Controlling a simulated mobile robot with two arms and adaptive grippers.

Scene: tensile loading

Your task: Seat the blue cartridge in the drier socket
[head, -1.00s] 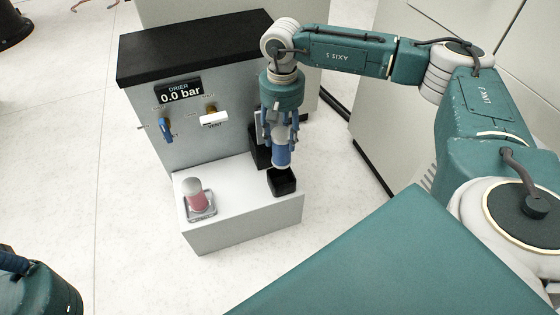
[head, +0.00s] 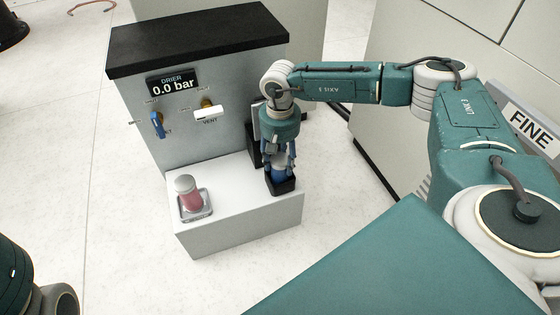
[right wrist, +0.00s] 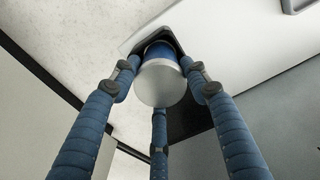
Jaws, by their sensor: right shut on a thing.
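The blue cartridge (head: 278,172) is upright, its lower end inside the black square socket (head: 282,187) on the white ledge. How deep it sits is hidden by the socket's walls. My right gripper (head: 278,156) points down from above with its fingers closed around the cartridge's upper part. In the right wrist view the cartridge's silver end (right wrist: 161,84) faces the camera between the three fingers. Its blue body is below, framed by the black socket rim (right wrist: 176,41). My left gripper is not in view; only part of my left arm shows at the lower left.
The drier display (head: 173,85) reads 0.0 bar, above a blue valve handle (head: 157,125) and a white vent handle (head: 208,112). A dark upright part (head: 256,145) stands behind the socket.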

